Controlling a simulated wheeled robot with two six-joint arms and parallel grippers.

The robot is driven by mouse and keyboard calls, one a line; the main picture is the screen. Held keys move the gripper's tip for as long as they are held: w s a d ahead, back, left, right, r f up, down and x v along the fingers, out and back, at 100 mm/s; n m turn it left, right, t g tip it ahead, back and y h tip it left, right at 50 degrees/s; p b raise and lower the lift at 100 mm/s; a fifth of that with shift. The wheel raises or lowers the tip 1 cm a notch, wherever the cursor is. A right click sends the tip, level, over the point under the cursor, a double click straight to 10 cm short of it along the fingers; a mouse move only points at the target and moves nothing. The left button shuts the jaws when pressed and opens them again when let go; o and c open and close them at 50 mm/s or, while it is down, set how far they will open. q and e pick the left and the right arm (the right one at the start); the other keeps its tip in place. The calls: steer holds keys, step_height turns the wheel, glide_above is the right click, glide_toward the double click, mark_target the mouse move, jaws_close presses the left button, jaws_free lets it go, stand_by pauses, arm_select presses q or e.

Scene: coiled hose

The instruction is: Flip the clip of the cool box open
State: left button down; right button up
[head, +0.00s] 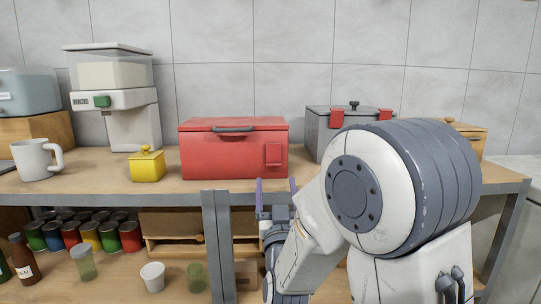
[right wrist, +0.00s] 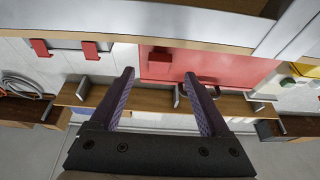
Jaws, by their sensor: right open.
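The red cool box (head: 225,155) stands on the table with its lid down and a dark handle (head: 232,129) on top of its front. Its red clip (head: 273,154) lies against the right part of the front face and looks closed. My right gripper (head: 276,186) is open and empty, fingers pointing up, below the clip and apart from it, by the table's front edge. In the right wrist view the open fingers (right wrist: 159,76) frame nothing held, with the red cool box (right wrist: 225,55) beyond them. My left gripper is not in view.
The wooden table (head: 100,185) also bears a yellow pot (head: 147,165), a white mug (head: 35,160), a white dispenser (head: 130,110) and a grey pot (head: 318,130) with red clips. Several cans and jars stand on the shelf below. Bare tabletop lies in front of the cool box.

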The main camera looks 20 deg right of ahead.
mark_target(274, 185)
steer(key=shift+x, duration=2.85)
jaws_close()
steer(key=f+t+b, duration=0.1)
steer(key=b, duration=0.5)
steer(key=shift+w+d+b, duration=0.1)
steer(key=shift+w+b, duration=0.2)
steer(key=shift+w, duration=0.1)
steer(key=shift+r+t, duration=0.1)
steer(key=shift+t, duration=0.2)
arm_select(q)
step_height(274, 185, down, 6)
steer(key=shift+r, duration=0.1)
arm_select(e)
steer(key=shift+r, duration=0.1)
jaws_free()
